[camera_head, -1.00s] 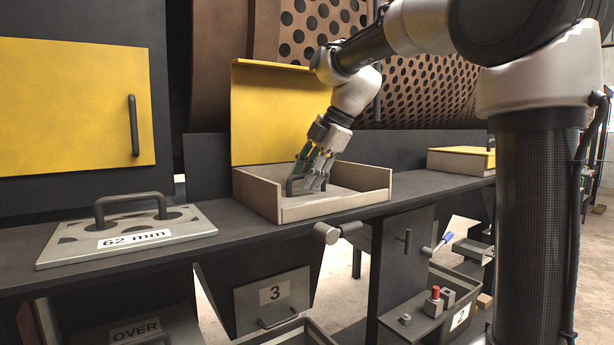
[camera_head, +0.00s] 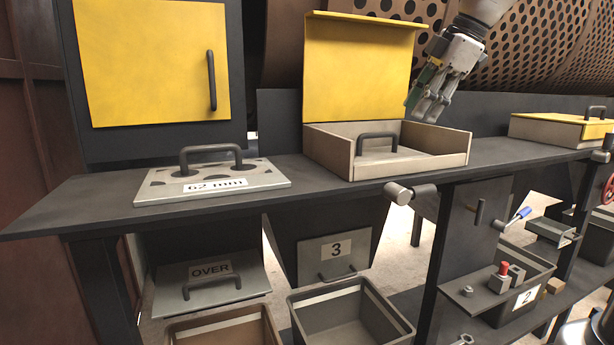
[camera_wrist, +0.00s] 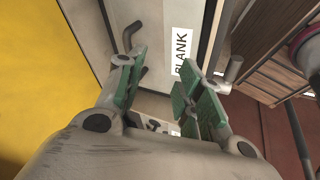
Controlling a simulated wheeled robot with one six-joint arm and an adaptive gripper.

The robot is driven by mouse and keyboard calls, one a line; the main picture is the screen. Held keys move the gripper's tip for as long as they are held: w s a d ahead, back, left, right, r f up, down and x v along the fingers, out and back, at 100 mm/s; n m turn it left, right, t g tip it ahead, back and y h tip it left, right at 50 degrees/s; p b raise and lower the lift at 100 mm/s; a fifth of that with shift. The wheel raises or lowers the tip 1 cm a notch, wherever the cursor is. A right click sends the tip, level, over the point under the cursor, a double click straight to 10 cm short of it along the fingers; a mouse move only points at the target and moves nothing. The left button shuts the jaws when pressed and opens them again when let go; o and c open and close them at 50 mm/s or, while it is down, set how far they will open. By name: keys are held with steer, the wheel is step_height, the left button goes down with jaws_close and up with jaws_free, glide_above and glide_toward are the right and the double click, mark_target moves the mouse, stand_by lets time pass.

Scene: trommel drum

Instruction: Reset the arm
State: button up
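My gripper (camera_head: 428,106) is above the right part of an open box (camera_head: 440,162), in front of its raised yellow lid (camera_head: 355,75). In the wrist view my gripper (camera_wrist: 168,85) has its green-padded fingers spread apart, with nothing between them. A dark handle (camera_head: 377,137) stands inside the box, clear of the fingers. The wrist view shows a pale panel marked BLANK (camera_wrist: 181,52) and a dark handle (camera_wrist: 132,36) beyond the fingers. The rest of my arm is mostly out of the head view.
A 62 mm screen plate (camera_head: 258,178) with a handle lies on the dark bench (camera_head: 85,205), left of the box. A closed yellow-lidded box (camera_head: 555,127) stands at right. Bins (camera_head: 350,320) sit below. The perforated drum (camera_head: 545,50) is behind.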

steer(key=s+d+f+m+h, duration=0.1)
steer(key=s+d+f+m, duration=0.2)
steer(key=s+f+m, duration=0.3)
steer(key=s+d+f+m+h, duration=0.1)
steer(key=s+d+f+m, duration=0.1)
steer(key=s+f+m, duration=0.4)
steer(key=s+d+f+m+t+h, duration=0.1)
steer(key=s+d+f+m, duration=0.2)
steer(key=s+f+m, duration=0.3)
steer(key=s+f, duration=0.2)
steer(key=s, duration=0.1)
steer(key=shift+d+f+h, duration=0.3)
steer(key=shift+d+h, duration=0.05)
steer(key=shift+h, duration=0.05)
